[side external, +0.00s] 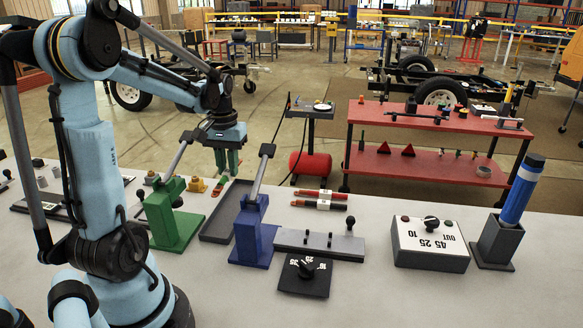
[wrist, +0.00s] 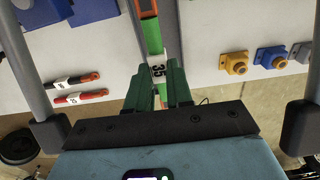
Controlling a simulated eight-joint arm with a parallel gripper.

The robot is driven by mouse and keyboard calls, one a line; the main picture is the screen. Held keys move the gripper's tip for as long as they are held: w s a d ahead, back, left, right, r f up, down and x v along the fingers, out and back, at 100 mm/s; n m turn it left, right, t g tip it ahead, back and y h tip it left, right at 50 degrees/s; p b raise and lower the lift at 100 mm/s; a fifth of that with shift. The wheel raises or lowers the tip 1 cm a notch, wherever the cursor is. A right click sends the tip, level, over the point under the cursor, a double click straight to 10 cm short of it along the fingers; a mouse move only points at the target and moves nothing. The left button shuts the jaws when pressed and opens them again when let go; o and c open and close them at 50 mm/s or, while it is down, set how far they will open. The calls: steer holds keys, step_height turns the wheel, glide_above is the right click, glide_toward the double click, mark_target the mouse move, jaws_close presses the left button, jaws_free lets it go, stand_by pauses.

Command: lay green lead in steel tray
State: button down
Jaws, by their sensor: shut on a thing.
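My gripper (side external: 227,158) points down above the far end of the grey steel tray (side external: 217,225). In the wrist view its green jaws (wrist: 158,88) are shut on the green lead (wrist: 152,38). The lead has a white band marked 35 near the jaws and an orange and black end at the top edge. In the side view the lead is hard to tell from the green jaws. I cannot tell whether it touches the tray. Part of the tray is hidden behind the blue lever stand (side external: 253,235).
A green lever stand (side external: 172,215) stands left of the tray.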

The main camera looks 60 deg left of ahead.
mark_target(233, 208)
steer(key=shift+f, duration=4.65)
steer(key=c, duration=1)
jaws_free()
steer(key=shift+f, duration=0.15)
step_height(233, 208, up, 12)
steer(key=shift+r, duration=0.2)
